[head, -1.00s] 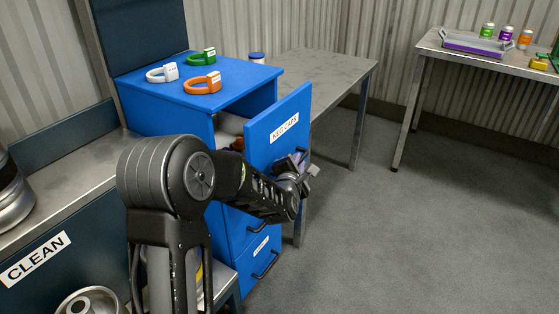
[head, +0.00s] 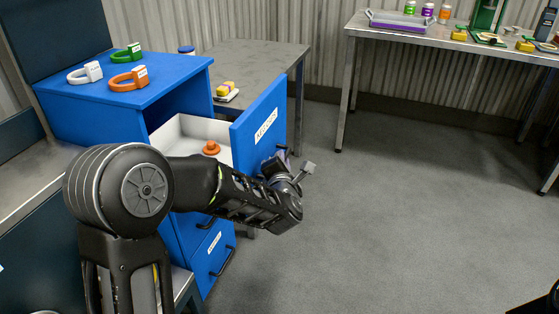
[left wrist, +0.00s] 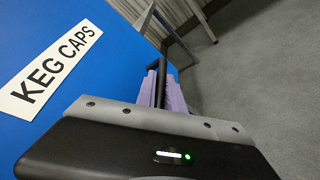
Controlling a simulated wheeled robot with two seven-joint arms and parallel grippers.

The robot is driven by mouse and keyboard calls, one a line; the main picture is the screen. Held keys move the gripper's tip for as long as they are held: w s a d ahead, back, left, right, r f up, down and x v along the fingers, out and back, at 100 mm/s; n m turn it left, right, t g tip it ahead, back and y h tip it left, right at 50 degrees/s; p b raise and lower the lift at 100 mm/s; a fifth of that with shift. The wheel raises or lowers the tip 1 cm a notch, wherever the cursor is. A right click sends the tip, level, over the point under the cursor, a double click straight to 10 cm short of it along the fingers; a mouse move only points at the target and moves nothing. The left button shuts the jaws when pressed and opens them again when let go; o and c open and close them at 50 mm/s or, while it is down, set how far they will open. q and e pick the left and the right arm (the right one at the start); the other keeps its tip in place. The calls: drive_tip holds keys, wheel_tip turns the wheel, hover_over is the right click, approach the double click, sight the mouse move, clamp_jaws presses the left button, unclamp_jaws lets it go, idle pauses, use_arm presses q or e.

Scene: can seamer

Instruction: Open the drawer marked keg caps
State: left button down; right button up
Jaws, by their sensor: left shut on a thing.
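The keg caps drawer is the top drawer of the blue cabinet (head: 120,85). It stands well out, and its white inside (head: 180,130) shows an orange cap (head: 211,148). Its blue front (head: 245,140) carries the label KEG CAPS (head: 266,126), which also fills the left of the left wrist view (left wrist: 50,72). My left gripper (head: 279,168) is at the outer face of the front, shut on the dark drawer handle (left wrist: 161,72). Its purple fingers (left wrist: 160,90) hide part of the handle. My left arm covers the drawer's lower near side. My right gripper is not in view.
Lower drawers with dark handles (head: 222,262) are below. White, green and orange rings (head: 128,79) lie on the cabinet top. A grey table (head: 262,62) stands behind, and a workbench (head: 440,42) with several items is at the back right. The floor to the right is clear.

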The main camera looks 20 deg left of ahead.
use_arm(q)
drive_tip(key=c, duration=1.5)
unclamp_jaws()
drive_tip(key=shift+o, duration=0.2)
drive_tip(key=v, duration=0.7)
drive_tip(key=shift+s+p, duration=0.35)
drive_tip(key=shift+p, duration=0.05)
drive_tip(key=shift+d, duration=0.1)
